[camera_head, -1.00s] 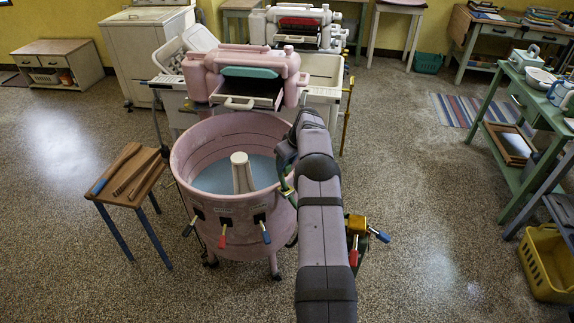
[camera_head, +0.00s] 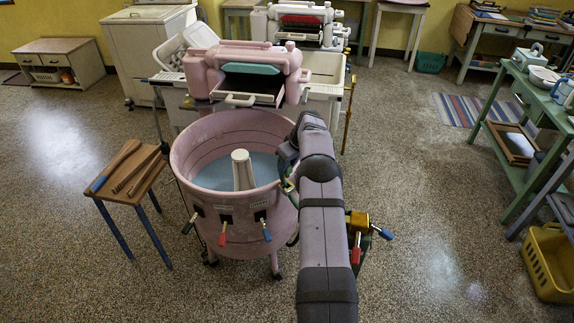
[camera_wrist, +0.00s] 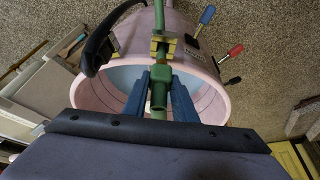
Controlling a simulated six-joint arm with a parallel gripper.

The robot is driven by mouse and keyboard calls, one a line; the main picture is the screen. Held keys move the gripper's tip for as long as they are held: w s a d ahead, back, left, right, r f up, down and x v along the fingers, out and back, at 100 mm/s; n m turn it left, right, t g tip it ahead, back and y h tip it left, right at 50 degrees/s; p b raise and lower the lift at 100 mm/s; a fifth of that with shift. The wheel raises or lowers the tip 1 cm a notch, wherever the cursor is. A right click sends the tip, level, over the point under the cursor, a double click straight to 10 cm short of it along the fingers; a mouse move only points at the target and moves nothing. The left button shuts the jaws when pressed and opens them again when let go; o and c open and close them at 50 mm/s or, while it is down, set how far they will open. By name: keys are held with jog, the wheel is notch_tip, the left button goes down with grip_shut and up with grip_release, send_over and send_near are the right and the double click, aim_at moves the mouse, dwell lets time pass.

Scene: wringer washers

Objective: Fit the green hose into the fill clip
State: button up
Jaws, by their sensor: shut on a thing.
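The green hose (camera_wrist: 159,98) shows in the wrist view between the two blue fingers of my gripper (camera_wrist: 161,84), which are shut on it. Its thinner green part runs up from the fingers to the yellow clip (camera_wrist: 163,42) at the tub's rim. The hose end appears to be at the clip's mouth; I cannot tell whether it is seated. In the head view my gripper is largely hidden behind my arm at the tub's right rim, where a bit of green hose (camera_head: 288,186) shows.
The pink tub (camera_head: 235,201) holds bluish water and a pale agitator (camera_head: 242,170). Red, blue and black levers stick out at its front. A pink wringer (camera_head: 246,70) stands behind it. A small wooden table (camera_head: 128,176) is at left, a green shelf (camera_head: 524,130) at right.

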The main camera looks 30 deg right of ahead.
aim_at(287, 177)
jog(key=shift+f+b, duration=1.3)
jog(key=shift+f, duration=0.5)
jog(key=shift+f+b, duration=1.55)
jog(key=shift+b, duration=0.45)
dwell(3.2)
jog(key=shift+s+f, duration=0.15)
jog(key=shift+f, duration=0.1)
dwell(0.8)
